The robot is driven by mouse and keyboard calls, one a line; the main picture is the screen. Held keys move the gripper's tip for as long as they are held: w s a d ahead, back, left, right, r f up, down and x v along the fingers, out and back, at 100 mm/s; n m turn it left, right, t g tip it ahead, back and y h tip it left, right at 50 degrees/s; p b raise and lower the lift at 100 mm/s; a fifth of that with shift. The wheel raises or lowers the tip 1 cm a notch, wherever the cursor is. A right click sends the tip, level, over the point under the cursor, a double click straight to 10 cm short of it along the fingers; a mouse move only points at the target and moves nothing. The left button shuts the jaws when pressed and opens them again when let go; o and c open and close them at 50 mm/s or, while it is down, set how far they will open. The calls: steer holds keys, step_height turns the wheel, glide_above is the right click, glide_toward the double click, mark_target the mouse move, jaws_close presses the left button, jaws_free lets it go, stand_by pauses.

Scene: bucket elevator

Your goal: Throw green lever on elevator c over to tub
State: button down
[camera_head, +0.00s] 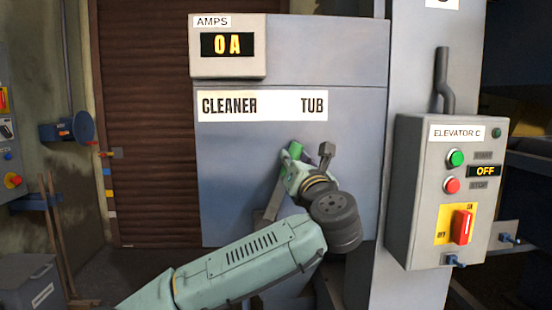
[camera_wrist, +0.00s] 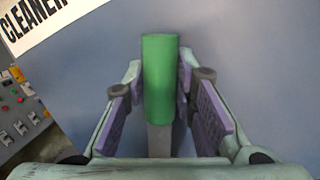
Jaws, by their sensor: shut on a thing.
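The green lever (camera_head: 295,150) stands in front of the grey panel below the label (camera_head: 262,105) reading CLEANER on the left and TUB on the right. Its grey shaft (camera_head: 268,205) slants up to the right, and the green grip is below and slightly left of the word TUB. My gripper (camera_head: 293,168) is at the grip and shut on it. In the wrist view the green grip (camera_wrist: 160,85) stands between the two purple-padded fingers (camera_wrist: 160,95). My arm hides the lower end of the shaft in the head view.
An AMPS display (camera_head: 227,45) reads 0A above the label. The ELEVATOR C control box (camera_head: 445,190) stands on a column at the right, with its OFF sign (camera_head: 484,171) and red switch (camera_head: 463,227). A brown shutter (camera_head: 150,130) is behind on the left.

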steer(key=shift+d+f+m+h, duration=0.15)
steer(key=shift+d+f+m, duration=0.3)
steer(key=shift+d+m, duration=0.35)
steer(key=shift+d+f+m+h, duration=0.15)
steer(key=shift+d+f+m, duration=0.25)
steer(key=shift+d+m, duration=0.35)
steer(key=shift+d+t, duration=0.15)
steer(key=shift+t, duration=0.15)
steer(key=c, duration=1.3)
jaws_free()
steer(key=shift+s, duration=0.15)
steer(key=v, duration=1.1)
steer(key=shift+s, duration=0.4)
